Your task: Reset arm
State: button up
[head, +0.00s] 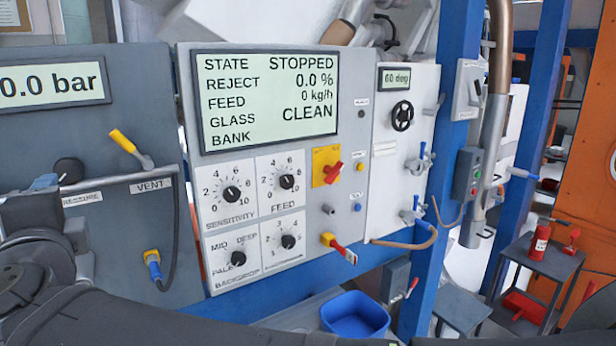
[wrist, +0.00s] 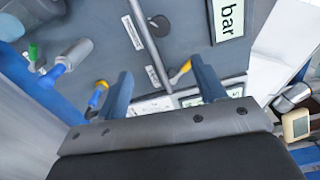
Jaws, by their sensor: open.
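My gripper (wrist: 165,88) is open in the wrist view, with its two blue fingers wide apart and nothing between them. It faces the dark grey panel (wrist: 100,35), which carries the bar display (wrist: 228,15) and a yellow-handled lever (wrist: 181,72). In the head view my dark arm runs along the bottom and left edge, in front of the grey panel (head: 90,120). The fingertips are hard to make out there. The yellow lever (head: 128,145) by the VENT label points up and left. Whether the gripper touches anything cannot be told.
The control panel (head: 350,130) reads STOPPED, 0.0 % and CLEAN. Its knobs and a red lever (head: 340,250) stick out. A blue bin (head: 355,315) sits below. Blue posts (head: 440,200) and a dark cart (head: 540,265) with a red bottle (head: 540,240) stand to the right.

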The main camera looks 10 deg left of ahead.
aim_at(68, 173)
jog(key=x, duration=1.7)
jog(key=shift+w+a+f, duration=0.15)
jog(key=shift+w+a, duration=0.05)
jog(key=shift+w, duration=0.05)
jog(key=shift+a, duration=0.1)
jog(key=shift+m, duration=0.6)
jog(key=m, duration=1.1)
jog(key=shift+s, duration=0.1)
jog(key=shift+m, duration=0.3)
